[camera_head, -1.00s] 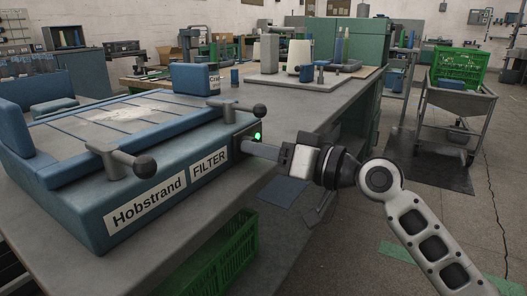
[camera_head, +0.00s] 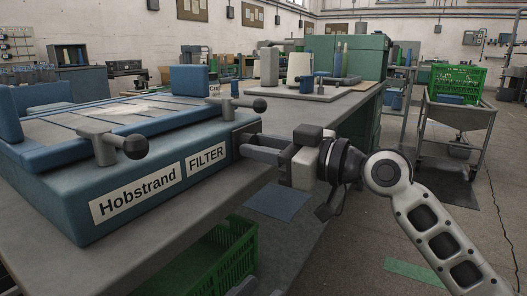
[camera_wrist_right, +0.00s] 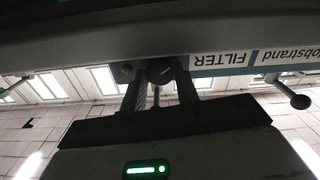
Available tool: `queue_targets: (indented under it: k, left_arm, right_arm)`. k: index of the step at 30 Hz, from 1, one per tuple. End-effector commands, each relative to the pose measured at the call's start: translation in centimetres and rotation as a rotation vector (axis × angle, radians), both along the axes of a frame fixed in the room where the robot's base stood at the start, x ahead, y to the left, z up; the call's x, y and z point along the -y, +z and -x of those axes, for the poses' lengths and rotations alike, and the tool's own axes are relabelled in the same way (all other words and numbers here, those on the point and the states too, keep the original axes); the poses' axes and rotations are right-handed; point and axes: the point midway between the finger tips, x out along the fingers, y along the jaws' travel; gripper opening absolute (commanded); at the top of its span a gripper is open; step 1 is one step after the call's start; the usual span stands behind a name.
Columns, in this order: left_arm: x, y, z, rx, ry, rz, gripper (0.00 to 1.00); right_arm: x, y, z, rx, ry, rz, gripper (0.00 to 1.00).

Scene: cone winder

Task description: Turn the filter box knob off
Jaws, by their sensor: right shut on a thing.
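The blue filter box (camera_head: 140,180) carries the labels "Hobstrand" and "FILTER" on its front. My right gripper (camera_head: 243,145) reaches in from the right to the dark panel at the box's right end. In the right wrist view, its two fingers are shut on the dark round filter box knob (camera_wrist_right: 160,72), one on each side. A pale mark shows on the knob's face. In the head view the fingers hide the knob. A dark greenish round lamp (camera_wrist_right: 122,72) sits beside the knob and looks unlit. My left gripper is out of view.
Two clamp handles with black balls (camera_head: 135,146) stand on the box. A green crate (camera_head: 225,255) is below the front edge of the grey bench (camera_head: 290,118). A cart (camera_head: 455,115) with another green crate stands on the right.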

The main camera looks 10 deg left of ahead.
Motion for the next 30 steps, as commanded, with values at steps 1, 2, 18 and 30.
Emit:
queue_targets:
  k: [1,2,18,30]
  left_arm:
    - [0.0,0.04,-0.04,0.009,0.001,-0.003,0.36]
    - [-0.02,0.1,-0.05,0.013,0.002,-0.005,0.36]
    - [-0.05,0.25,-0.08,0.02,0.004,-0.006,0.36]
    - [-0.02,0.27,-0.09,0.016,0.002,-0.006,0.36]
  right_arm:
    - [0.02,-0.14,0.01,0.006,0.001,0.005,0.08]
    - [0.02,-0.13,0.01,0.008,0.001,0.006,0.08]
    - [0.03,-0.1,0.0,0.012,0.001,0.008,0.52]
    - [0.28,-0.02,0.05,0.012,0.0,0.007,0.52]
